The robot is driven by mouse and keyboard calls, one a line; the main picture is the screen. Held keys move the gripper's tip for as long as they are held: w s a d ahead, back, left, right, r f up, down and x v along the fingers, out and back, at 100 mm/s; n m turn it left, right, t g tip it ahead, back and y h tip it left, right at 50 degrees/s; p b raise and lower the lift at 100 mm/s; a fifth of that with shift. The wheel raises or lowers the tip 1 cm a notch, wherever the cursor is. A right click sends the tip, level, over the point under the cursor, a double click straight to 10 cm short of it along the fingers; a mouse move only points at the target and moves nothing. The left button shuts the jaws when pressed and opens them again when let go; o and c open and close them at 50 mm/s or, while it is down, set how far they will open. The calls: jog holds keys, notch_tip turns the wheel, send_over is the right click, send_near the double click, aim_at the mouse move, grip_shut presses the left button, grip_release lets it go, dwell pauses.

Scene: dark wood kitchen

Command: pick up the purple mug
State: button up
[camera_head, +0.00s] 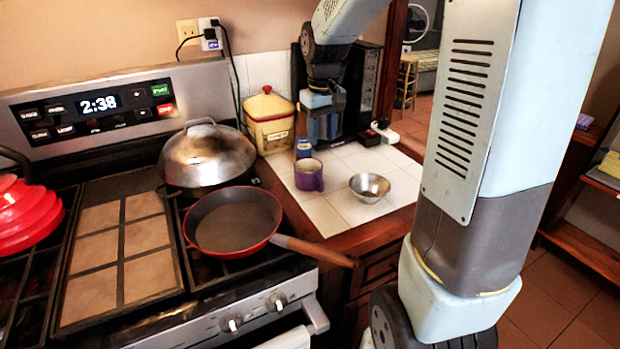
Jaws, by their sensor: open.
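The purple mug (309,176) stands upright on the white tiled counter (345,207), left of a small metal bowl. Its handle shows on its right side, toward the camera. My gripper (318,138) hangs from the arm above and behind the mug in the picture, with its fingers pointing down. It is open and apart from the mug. Its fingertips are small and dark here, and the exact gap to the mug cannot be told.
A metal bowl (369,187) stands right of the mug. A domed lid (206,157) sits farther left.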

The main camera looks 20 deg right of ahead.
aim_at(319, 177)
jog(key=shift+g, duration=0.3)
jog(key=f, duration=0.5)
jog(key=w+f, duration=0.1)
jog(key=f, duration=0.4)
jog(key=w+f, duration=0.1)
jog(key=f, duration=0.5)
jog(key=shift+w+d, duration=0.1)
grip_shut()
